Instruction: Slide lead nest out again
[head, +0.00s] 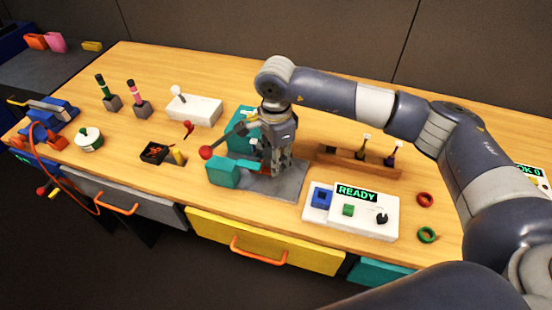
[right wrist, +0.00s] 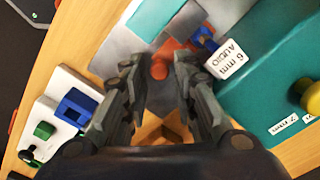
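The lead nest (right wrist: 178,55) is an orange slide with a round orange knob, set in the grey base plate (head: 290,188) of the teal press (head: 222,172). A small blue piece (right wrist: 204,38) sits at its far end, by a white "6 mm AUDIO" label. In the head view the nest is mostly hidden behind my right gripper (head: 275,168). In the right wrist view my right gripper (right wrist: 158,72) is open, with the knob between its fingertips and gaps visible on both sides. The press lever ends in a red ball (head: 206,152). My left gripper is out of view.
A white box (head: 372,225) with a "READY" display stands right of the press. A wooden rack (head: 340,163) stands behind it. Red (head: 425,199) and green (head: 427,235) rings lie at right. A white switch box (head: 194,108) stands at back left.

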